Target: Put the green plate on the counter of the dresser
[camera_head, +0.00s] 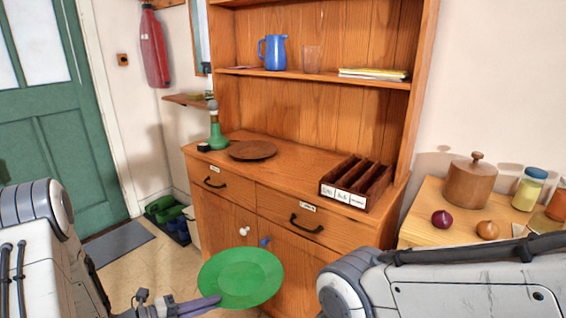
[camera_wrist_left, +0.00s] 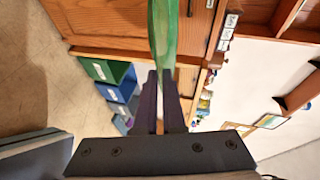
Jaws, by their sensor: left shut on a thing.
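The green plate (camera_head: 241,277) is held by its left edge in my left gripper (camera_head: 208,303), low in front of the dresser's doors. In the left wrist view the plate (camera_wrist_left: 163,35) shows edge-on between the two dark fingers of the left gripper (camera_wrist_left: 160,100), which are shut on it. The wooden dresser (camera_head: 225,209) stands ahead, with its counter (camera_head: 290,168) above and beyond the plate. My right arm crosses the lower right of the head view, and its gripper is out of the picture.
On the counter are a green bottle-like object (camera_head: 217,135), a round brown board (camera_head: 253,150) and a dark divided tray (camera_head: 357,183). The counter between board and tray is clear. A side table (camera_head: 420,232) with a wooden pot (camera_head: 470,183) and onions stands at right.

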